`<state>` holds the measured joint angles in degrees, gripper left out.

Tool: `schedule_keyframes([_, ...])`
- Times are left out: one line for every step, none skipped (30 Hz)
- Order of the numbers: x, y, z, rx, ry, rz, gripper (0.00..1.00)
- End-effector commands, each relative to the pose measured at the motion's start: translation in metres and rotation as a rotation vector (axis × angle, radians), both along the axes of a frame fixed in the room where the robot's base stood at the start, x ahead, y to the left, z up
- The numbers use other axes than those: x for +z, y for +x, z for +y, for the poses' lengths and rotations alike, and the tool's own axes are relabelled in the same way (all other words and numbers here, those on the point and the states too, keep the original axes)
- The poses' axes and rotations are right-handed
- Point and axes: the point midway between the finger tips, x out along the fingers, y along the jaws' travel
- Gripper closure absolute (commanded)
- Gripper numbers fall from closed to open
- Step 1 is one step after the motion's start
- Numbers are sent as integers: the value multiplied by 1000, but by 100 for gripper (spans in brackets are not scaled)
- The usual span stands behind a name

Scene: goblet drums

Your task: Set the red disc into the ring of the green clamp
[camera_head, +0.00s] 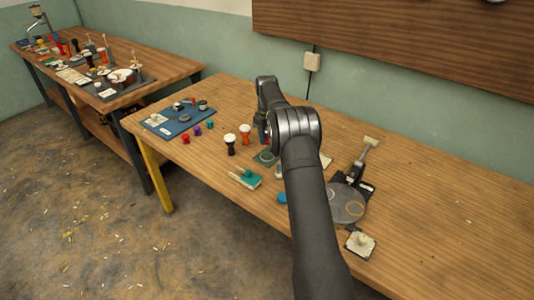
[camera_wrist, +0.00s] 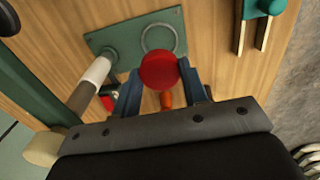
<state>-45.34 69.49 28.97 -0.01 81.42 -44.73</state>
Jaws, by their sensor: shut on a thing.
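The red disc (camera_wrist: 158,71) is between the two blue fingers of my gripper (camera_wrist: 158,80) in the wrist view, and the gripper is shut on it. The green clamp has a green plate (camera_wrist: 125,39) with a thin pale ring (camera_wrist: 174,44) on it. In the wrist view the disc lies just below the ring and overlaps its lower edge; the height between them is unclear. In the head view the green plate (camera_head: 260,161) shows left of my arm, while my arm hides the disc and fingertips.
In the wrist view a grey, white and brown post (camera_wrist: 97,70) rises near the left finger. A teal-topped piece with wooden prongs (camera_wrist: 263,8) lies to the right. Drums with white tops (camera_head: 245,133) and a blue tray (camera_head: 172,127) are left in the head view; a grey round plate (camera_head: 344,205) is right.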

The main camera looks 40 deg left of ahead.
Motion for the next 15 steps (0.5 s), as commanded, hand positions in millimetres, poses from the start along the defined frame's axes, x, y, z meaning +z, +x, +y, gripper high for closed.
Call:
schedule_keyframes([-11, 0, 0, 0, -2, 2, 82])
schedule_keyframes([-16, 0, -1, 0, -2, 2, 82])
schedule_keyframes([-21, 0, -1, 0, -2, 2, 82])
schedule_keyframes([-24, 0, -1, 0, -2, 2, 82])
schedule_keyframes([-27, 0, -1, 0, -1, 1, 82])
schedule_keyframes([-30, 0, -1, 0, 0, 1, 82])
schedule_keyframes([-32, 0, -1, 0, -1, 1, 82])
schedule_keyframes([-36, 0, -1, 0, -1, 1, 82])
schedule_keyframes([-42, 0, -1, 0, -2, 2, 82])
schedule_keyframes([-47, 0, -1, 0, -2, 2, 82])
schedule_keyframes([-52, 0, -1, 0, -2, 2, 82])
schedule_keyframes([-59, 0, -1, 0, -2, 2, 82])
schedule_keyframes([-64, 0, -1, 0, -2, 2, 82])
schedule_keyframes([-69, 0, -1, 0, -1, 1, 82])
schedule_keyframes([-73, 0, -1, 0, -1, 1, 82])
